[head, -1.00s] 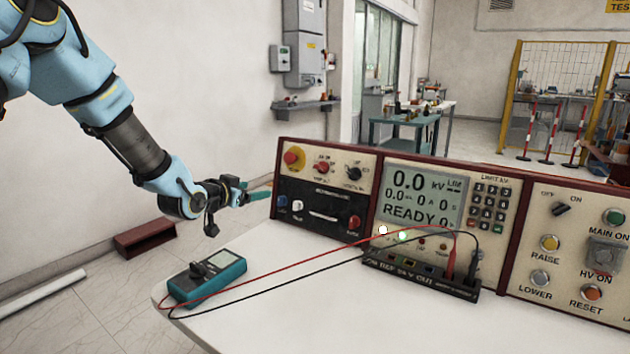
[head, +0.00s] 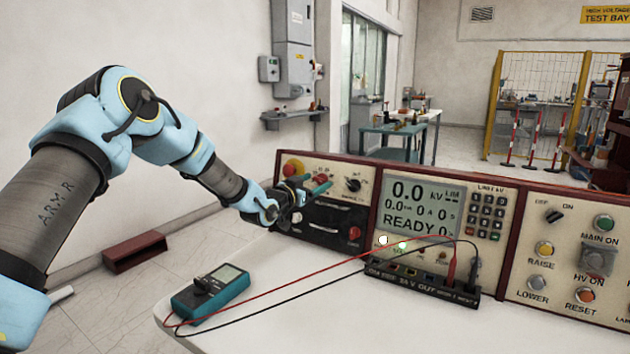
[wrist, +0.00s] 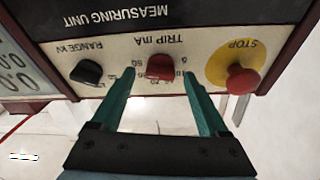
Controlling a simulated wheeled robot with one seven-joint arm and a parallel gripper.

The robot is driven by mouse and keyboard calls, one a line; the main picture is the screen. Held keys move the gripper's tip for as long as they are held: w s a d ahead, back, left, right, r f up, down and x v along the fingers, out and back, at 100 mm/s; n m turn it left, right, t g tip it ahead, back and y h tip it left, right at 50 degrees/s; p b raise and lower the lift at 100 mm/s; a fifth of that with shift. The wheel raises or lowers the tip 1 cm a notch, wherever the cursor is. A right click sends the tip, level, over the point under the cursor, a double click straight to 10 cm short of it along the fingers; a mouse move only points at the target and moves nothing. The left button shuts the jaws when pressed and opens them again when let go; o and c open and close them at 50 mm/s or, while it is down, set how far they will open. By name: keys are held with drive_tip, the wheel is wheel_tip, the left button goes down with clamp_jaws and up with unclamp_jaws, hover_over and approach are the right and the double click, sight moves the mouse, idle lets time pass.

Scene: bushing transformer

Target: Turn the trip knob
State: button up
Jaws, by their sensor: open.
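The red trip knob (wrist: 160,66), under the label TRIP mA, sits on the cream panel of the measuring unit (wrist: 120,45). In the wrist view the picture is upside down, and the knob lies between and just beyond the two teal fingers of my gripper (wrist: 161,78). The gripper is open and I see no contact with the knob. In the head view my gripper (head: 320,186) is in front of the left console section, and the trip knob (head: 320,178) is partly hidden behind the fingers.
A red stop button (wrist: 242,79) on a yellow disc sits beside one finger, and the black range knob (wrist: 86,72) beside the other. A multimeter (head: 212,290) with red and black leads lies on the white table (head: 290,320). The leads cross to the console's front.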

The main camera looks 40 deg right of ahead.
drive_tip(key=shift+w+d, duration=0.1)
drive_tip(key=shift+d, duration=0.15)
clamp_jaws()
idle(0.5)
